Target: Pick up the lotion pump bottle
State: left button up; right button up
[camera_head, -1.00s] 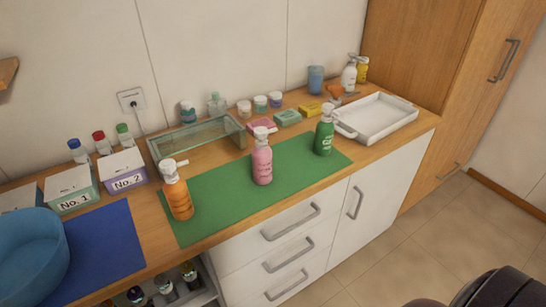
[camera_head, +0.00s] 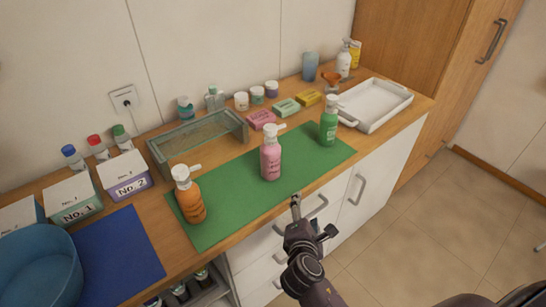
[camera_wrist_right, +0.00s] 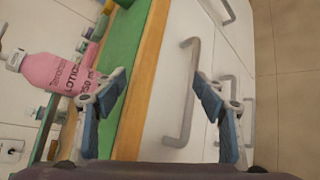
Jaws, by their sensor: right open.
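The pink lotion pump bottle (camera_head: 270,160), with a white pump head, stands upright in the middle of the green mat (camera_head: 232,184). In the right wrist view the same bottle (camera_wrist_right: 55,73) shows at the left with "LOTION" on its label, outside my fingers. My right gripper (camera_head: 295,203) is just off the front edge of the counter, in front of and slightly right of the bottle. In the wrist view the right gripper (camera_wrist_right: 160,98) is open and empty, facing the counter edge and a drawer handle. My left gripper is not in view.
An orange pump bottle (camera_head: 188,197) and a green pump bottle (camera_head: 329,124) stand on the mat on either side. A glass tray (camera_head: 160,161) lies behind, a white tray (camera_head: 376,112) at right. A blue bowl (camera_head: 38,275) sits at left. Drawer handles (camera_wrist_right: 184,90) stick out below.

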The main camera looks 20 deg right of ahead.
aim_at(271, 158)
jog(key=w+r+n, duration=0.1)
jog(key=w+a+r+n+t, duration=0.1)
jog(key=r+n, duration=0.1)
jog(key=w+a+r+n+t, duration=0.1)
jog(key=w+n, duration=0.1)
jog(key=shift+r, duration=0.35)
jog(key=w+a+r+n+t, duration=0.1)
jog(key=r+n, duration=0.1)
jog(key=w+a+r+n+t+y, duration=0.1)
jog(key=w+a+r+n, duration=0.1)
jog(key=n, duration=0.1)
jog(key=w+a+r+n+t, duration=0.1)
jog(key=w+a+r+n, duration=0.1)
jog(key=n, duration=0.1)
jog(key=shift+a+r+t, duration=0.15)
jog(key=shift+a+t, duration=0.05)
jog(key=shift+t, duration=0.1)
jog(key=shift+w+r+n, duration=0.1)
jog(key=shift+w+n, duration=0.15)
jog(key=shift+n, duration=0.05)
jog(key=shift+p+x, duration=0.45)
jog(key=shift+x, duration=0.45)
jog(key=shift+f+p+x, duration=0.15)
jog(key=shift+p+x, duration=0.1)
jog(key=shift+x, duration=1.05)
jog(key=shift+f+p+x, duration=0.2)
jog(key=shift+x, duration=1.15)
jog(key=c, duration=1.3)
jog(key=shift+r, duration=0.1)
jog(key=shift+c, duration=0.9)
